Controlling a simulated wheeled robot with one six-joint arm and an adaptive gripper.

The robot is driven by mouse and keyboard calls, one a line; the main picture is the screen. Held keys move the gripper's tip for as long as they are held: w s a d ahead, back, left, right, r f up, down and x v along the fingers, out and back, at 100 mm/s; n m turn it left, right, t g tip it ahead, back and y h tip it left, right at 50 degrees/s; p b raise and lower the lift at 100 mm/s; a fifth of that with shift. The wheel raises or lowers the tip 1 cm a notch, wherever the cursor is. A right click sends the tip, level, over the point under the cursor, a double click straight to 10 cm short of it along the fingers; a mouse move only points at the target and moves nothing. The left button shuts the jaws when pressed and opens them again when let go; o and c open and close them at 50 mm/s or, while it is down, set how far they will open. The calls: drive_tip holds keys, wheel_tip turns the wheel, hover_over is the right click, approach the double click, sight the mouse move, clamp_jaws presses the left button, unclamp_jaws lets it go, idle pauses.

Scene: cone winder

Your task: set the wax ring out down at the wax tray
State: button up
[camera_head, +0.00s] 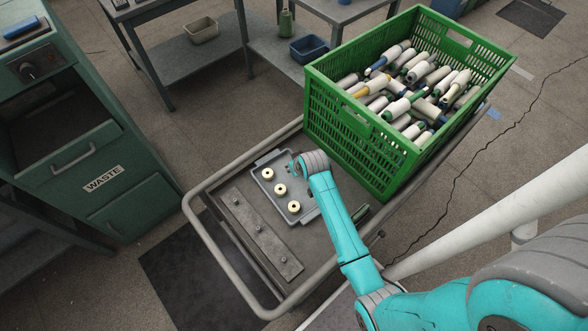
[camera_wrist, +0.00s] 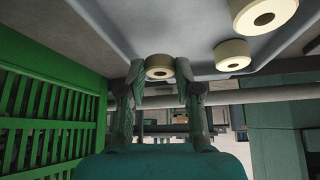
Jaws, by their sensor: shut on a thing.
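The grey wax tray (camera_head: 266,188) lies on the cart, with three cream wax rings, including the middle one (camera_head: 280,189), in a row on it. My gripper (camera_head: 296,165) is low over the tray's far right part in the head view. In the wrist view my gripper (camera_wrist: 159,82) is shut on a cream wax ring (camera_wrist: 159,66), one finger on each side. The held ring is close to the tray surface; I cannot tell if it touches. Two other rings (camera_wrist: 232,55) show beside it in the wrist view. The held ring is hidden in the head view.
A green crate (camera_head: 345,140) full of cones stands on the cart just right of the tray. A grey plate with pegs (camera_head: 262,238) lies left of the tray. The cart's tube rail (camera_head: 215,245) runs around the edge. A green waste cabinet (camera_head: 85,150) stands at left.

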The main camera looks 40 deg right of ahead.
drive_tip(key=shift+f, duration=1.25)
drive_tip(key=shift+f, duration=0.1)
drive_tip(key=o, duration=0.5)
drive_tip(key=v, duration=1.2)
